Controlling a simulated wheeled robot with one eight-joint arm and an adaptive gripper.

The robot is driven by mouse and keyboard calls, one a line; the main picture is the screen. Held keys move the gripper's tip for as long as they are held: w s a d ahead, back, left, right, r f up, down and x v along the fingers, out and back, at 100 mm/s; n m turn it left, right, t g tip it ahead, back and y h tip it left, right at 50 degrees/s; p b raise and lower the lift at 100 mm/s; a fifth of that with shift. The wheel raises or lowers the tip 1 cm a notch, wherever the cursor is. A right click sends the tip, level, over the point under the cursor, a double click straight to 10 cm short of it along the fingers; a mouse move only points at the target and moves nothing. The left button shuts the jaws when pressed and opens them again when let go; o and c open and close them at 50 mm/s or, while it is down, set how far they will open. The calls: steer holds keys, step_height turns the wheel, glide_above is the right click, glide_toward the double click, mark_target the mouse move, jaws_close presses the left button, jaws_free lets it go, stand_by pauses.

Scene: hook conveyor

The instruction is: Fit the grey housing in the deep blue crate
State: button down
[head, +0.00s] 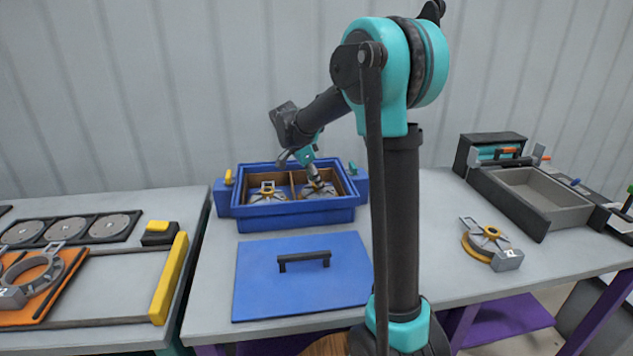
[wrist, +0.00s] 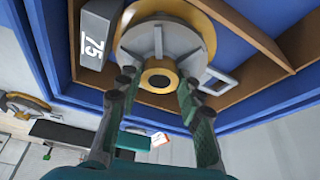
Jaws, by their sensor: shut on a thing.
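The deep blue crate (head: 295,215) stands open on the middle table, with brown inner walls forming a left and a right compartment. My gripper (head: 314,180) reaches down into the right compartment. It is shut on the hub of a grey housing (head: 318,190) with a brass-coloured rim. In the wrist view my fingers (wrist: 157,84) flank the hub of this housing (wrist: 180,42), with its block marked 75 at upper left and a loop handle at right. The housing is within the compartment walls; I cannot tell whether it touches the floor. A similar housing (head: 267,194) sits in the left compartment.
A blue lid (head: 300,290) with a black handle lies before the crate. Another housing (head: 488,242) lies on the table at right, near a grey bin (head: 540,196). An orange board (head: 75,290) with a grey ring is at left.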

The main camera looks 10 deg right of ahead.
steer(key=shift+f, duration=0.3)
steer(key=c, duration=0.9)
jaws_free()
